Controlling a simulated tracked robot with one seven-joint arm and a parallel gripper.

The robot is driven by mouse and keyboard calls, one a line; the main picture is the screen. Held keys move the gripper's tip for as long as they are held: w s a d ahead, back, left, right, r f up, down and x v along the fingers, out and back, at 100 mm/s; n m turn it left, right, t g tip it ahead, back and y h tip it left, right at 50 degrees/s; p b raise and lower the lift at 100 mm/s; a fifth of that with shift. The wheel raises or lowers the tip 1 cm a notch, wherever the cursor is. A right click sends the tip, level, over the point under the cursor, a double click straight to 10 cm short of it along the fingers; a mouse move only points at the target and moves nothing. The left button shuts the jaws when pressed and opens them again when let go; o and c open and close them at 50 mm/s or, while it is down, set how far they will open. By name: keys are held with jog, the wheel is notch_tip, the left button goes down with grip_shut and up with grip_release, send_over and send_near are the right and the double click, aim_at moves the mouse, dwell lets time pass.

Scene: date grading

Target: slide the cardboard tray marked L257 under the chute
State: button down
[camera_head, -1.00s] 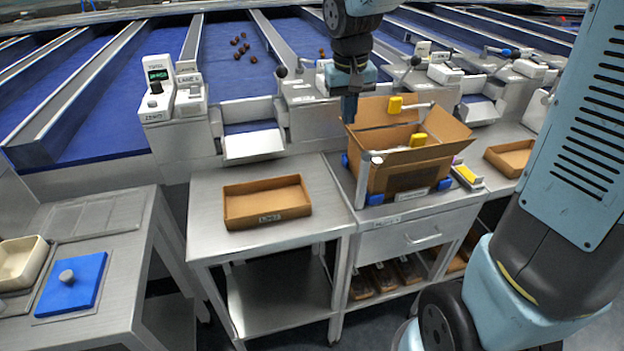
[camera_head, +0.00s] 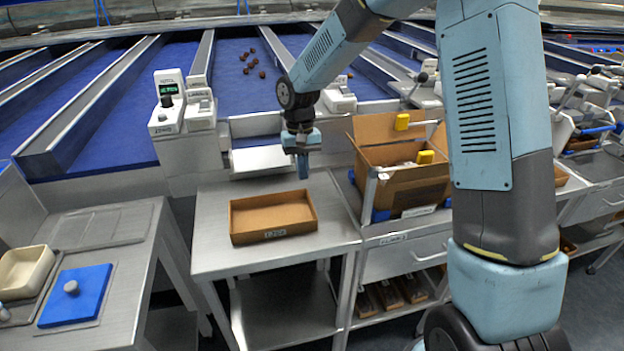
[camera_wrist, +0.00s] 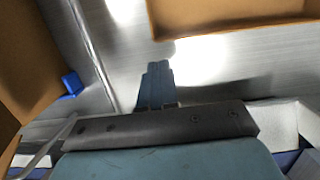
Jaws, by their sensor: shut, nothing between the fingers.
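In the wrist view my gripper (camera_wrist: 157,66) is over bare steel, and part of the tray (camera_wrist: 235,22) shows at the top.
A large open cardboard box (camera_head: 405,185) stands in a frame right of the table. A scale with a green display (camera_head: 170,95) is at the back left. A blue block with a knob (camera_head: 77,297) and a cream bin (camera_head: 24,270) lie on the left bench. Bare steel surrounds the tray.

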jog(key=s+d, duration=0.1)
jog(key=s, duration=0.6)
jog(key=s+d, duration=0.1)
jog(key=s, duration=0.2)
jog(key=shift+s+d+f, duration=0.35)
jog(key=shift+f, duration=0.25)
jog(key=shift+s+f, duration=0.1)
jog(key=shift+f, duration=0.1)
jog(key=shift+d, duration=0.1)
